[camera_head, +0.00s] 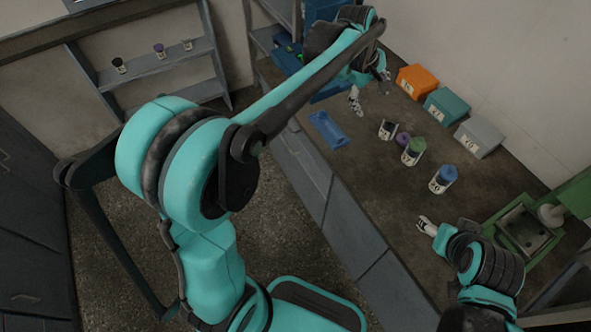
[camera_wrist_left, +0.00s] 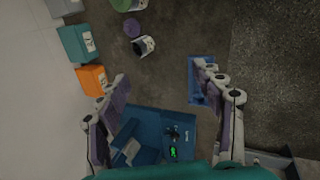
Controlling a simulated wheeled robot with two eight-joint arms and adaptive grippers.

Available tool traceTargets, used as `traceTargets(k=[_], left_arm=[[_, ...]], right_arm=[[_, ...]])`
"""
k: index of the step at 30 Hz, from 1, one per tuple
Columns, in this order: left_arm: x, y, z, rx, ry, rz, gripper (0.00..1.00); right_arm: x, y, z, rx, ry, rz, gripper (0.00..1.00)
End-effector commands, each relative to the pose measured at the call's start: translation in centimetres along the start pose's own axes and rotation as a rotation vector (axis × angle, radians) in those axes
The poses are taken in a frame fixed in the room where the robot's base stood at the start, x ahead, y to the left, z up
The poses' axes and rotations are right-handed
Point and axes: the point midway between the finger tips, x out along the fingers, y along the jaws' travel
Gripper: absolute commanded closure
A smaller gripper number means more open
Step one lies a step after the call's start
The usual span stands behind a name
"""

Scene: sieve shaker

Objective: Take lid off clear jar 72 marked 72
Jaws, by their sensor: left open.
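Several jars stand on the dark table; their numbers are too small to read, so I cannot tell which is 72. One jar (camera_head: 387,130) shows a dark top with no coloured lid; it also shows in the left wrist view (camera_wrist_left: 144,46). A purple lid (camera_head: 402,140) lies beside it, also in the left wrist view (camera_wrist_left: 131,28). A green-lidded jar (camera_head: 414,151) and a blue-lidded jar (camera_head: 443,179) stand further right. My left gripper (camera_head: 370,92) is open and empty above the table, apart from the jars. My right gripper (camera_head: 426,226) is near the table's front edge; its jaws are unclear.
Orange (camera_head: 417,82), teal (camera_head: 446,106) and grey (camera_head: 479,136) boxes line the wall. A blue tray (camera_head: 328,130) lies by the front edge. A green-framed device (camera_head: 523,232) stands at the right. Shelves (camera_head: 160,65) at the left hold small jars.

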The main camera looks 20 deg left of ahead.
Motion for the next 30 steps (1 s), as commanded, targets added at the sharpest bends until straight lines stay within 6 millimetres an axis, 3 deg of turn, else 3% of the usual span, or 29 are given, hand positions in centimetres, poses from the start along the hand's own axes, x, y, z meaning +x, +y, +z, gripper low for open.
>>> traceTargets(k=[3,7,12,16,22,30], left_arm=[[-3.3,-5.3,0.8,0.206,0.073,0.026,0.33],[-5.4,-11.2,1.7,0.44,0.158,0.035,0.33],[-6.1,-19.1,3.0,0.741,0.271,0.017,0.33],[-5.4,-23.9,3.7,0.929,0.342,-0.011,0.33],[-4.3,-27.4,4.2,1.083,0.397,-0.044,0.33],[-4.2,-27.7,4.2,1.103,0.404,-0.048,0.33]], right_arm=[[0.0,0.0,0.0,0.0,0.0,0.0,0.36],[0.0,0.0,0.0,0.0,0.0,0.0,0.36],[0.0,0.0,0.0,0.0,0.0,0.0,0.36],[0.0,0.0,0.0,0.0,0.0,0.0,0.36],[0.0,0.0,0.0,0.0,0.0,0.0,0.36],[0.0,0.0,0.0,0.0,0.0,0.0,0.36]])
